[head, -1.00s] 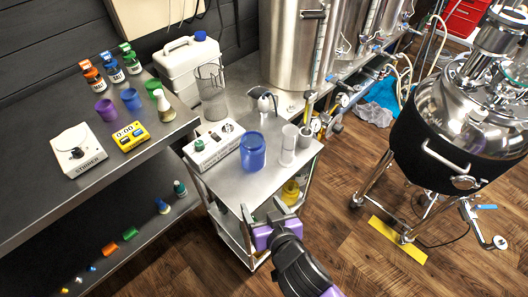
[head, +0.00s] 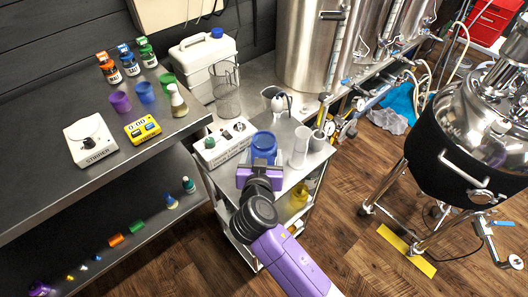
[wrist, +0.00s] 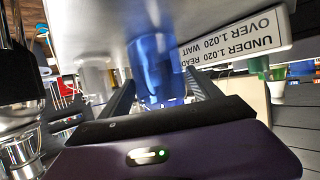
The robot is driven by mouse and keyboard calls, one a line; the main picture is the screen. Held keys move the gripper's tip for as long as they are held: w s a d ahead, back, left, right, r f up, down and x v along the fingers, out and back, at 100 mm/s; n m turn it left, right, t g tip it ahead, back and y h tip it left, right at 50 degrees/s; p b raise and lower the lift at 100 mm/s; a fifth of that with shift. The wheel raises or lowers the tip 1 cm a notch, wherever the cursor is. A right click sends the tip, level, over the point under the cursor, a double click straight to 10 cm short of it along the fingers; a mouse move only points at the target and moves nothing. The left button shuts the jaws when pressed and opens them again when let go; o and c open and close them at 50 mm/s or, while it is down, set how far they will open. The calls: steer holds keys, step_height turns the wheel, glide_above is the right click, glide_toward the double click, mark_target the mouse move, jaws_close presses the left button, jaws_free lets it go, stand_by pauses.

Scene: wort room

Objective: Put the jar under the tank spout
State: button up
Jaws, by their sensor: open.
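A blue translucent jar (head: 264,146) stands upright on the small steel cart (head: 228,187). My gripper (head: 258,172) is at the near side of the jar and hides its lower part in the head view. In the wrist view the jar (wrist: 156,68) lies between the two open fingers (wrist: 160,92); I cannot tell whether they touch it. The black-jacketed steel tank (head: 450,150) stands on legs at the right. Its low outlet with a blue-handled valve (head: 490,224) sticks out at the right edge, above the floor.
A white labelled box (head: 224,144) sits left of the jar. White cylinders (head: 301,146) stand close on its right. A clear pitcher (head: 226,95) is behind. A yellow floor strip (head: 407,250) lies below the tank; open wooden floor separates cart and tank.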

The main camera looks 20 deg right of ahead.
mark_target(265, 144)
steer(key=shift+w+d+f, duration=0.1)
steer(key=shift+w+d, duration=0.2)
steer(key=shift+w, duration=0.25)
steer(key=shift+p+x, duration=0.65)
steer(key=shift+x, duration=1.5)
steer(key=c, duration=1.4)
